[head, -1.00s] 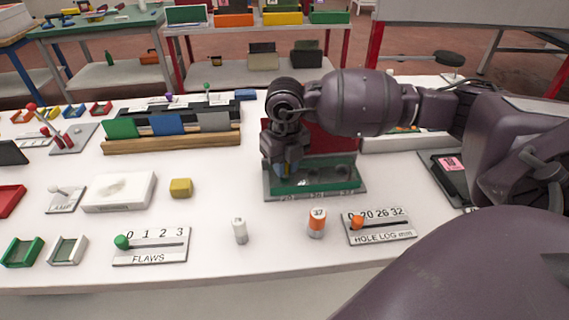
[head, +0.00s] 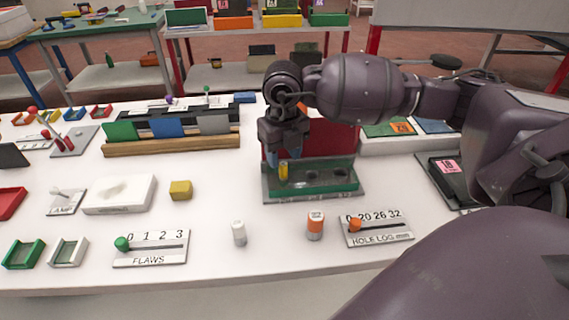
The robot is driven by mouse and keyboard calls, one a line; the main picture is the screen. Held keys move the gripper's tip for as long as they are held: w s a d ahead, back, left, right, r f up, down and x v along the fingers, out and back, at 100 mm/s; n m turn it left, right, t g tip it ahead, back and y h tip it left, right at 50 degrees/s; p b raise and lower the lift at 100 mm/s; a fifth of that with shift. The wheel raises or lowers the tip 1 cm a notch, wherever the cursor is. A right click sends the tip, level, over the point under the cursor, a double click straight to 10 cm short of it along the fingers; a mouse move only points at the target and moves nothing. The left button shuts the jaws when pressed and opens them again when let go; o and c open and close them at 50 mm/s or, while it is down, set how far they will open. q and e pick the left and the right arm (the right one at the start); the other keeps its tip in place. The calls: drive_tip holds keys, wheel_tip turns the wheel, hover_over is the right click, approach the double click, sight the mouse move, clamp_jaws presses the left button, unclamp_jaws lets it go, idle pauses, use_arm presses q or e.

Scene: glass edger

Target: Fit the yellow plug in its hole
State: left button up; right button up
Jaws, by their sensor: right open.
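The yellow plug (head: 284,173) stands upright at the left end of the green block (head: 318,188), which has dark round holes along its top. How deep the plug sits in a hole there I cannot tell. My right gripper (head: 284,157) points down just above the plug, with its blue-tipped fingers apart and nothing held between them. The fingers hide part of the block's back left. My left gripper is not in view.
A red panel (head: 335,140) stands behind the block. A yellow cube (head: 181,190) lies to the left on clear white table.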

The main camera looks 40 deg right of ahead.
sight(284, 164)
wheel_tip(284, 164, up, 6)
drive_tip(key=shift+r+p, duration=0.15)
drive_tip(key=shift+p, duration=0.15)
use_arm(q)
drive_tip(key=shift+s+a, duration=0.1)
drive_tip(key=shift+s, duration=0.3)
use_arm(e)
drive_tip(key=shift+r, duration=0.85)
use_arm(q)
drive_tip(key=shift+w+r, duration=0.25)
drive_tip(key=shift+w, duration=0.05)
use_arm(e)
drive_tip(key=shift+f, duration=0.1)
